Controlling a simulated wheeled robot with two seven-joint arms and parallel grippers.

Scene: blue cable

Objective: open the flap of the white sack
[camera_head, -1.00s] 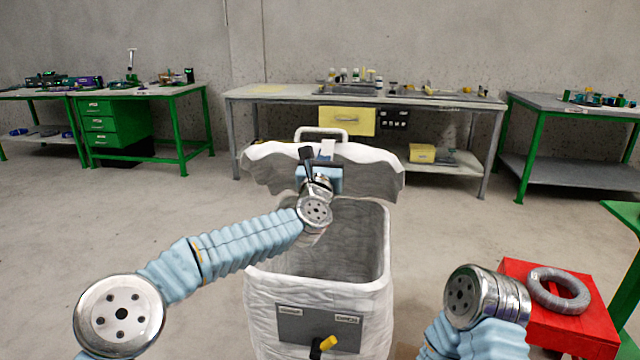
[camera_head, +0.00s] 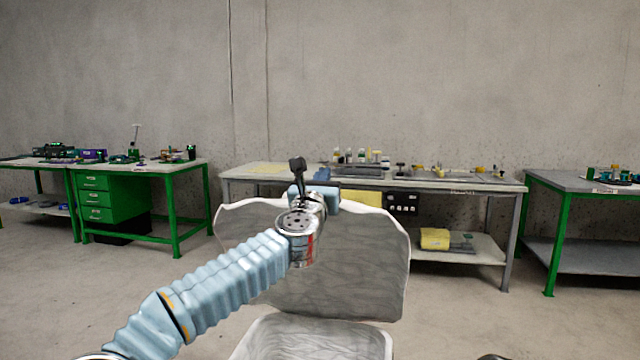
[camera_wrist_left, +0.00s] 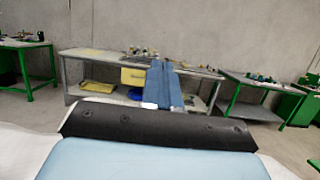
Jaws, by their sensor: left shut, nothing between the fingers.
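The white sack (camera_head: 310,343) is at the bottom middle of the head view, and only the top of its opening shows. Its flap (camera_head: 345,275) stands up behind the opening, with its grey inner side facing me. My left gripper (camera_head: 322,175) is at the flap's top edge, pointing away from me; its wrist hides part of the flap. In the left wrist view its blue fingers (camera_wrist_left: 163,85) are together with nothing between them. White material at that view's lower left looks like the flap. I cannot tell whether the gripper touches it.
A long grey workbench (camera_head: 240,178) with a yellow drawer stands behind the sack. Green-framed benches stand at the left (camera_head: 170,171) and right (camera_head: 575,186). The concrete floor (camera_head: 450,305) beside the sack is clear.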

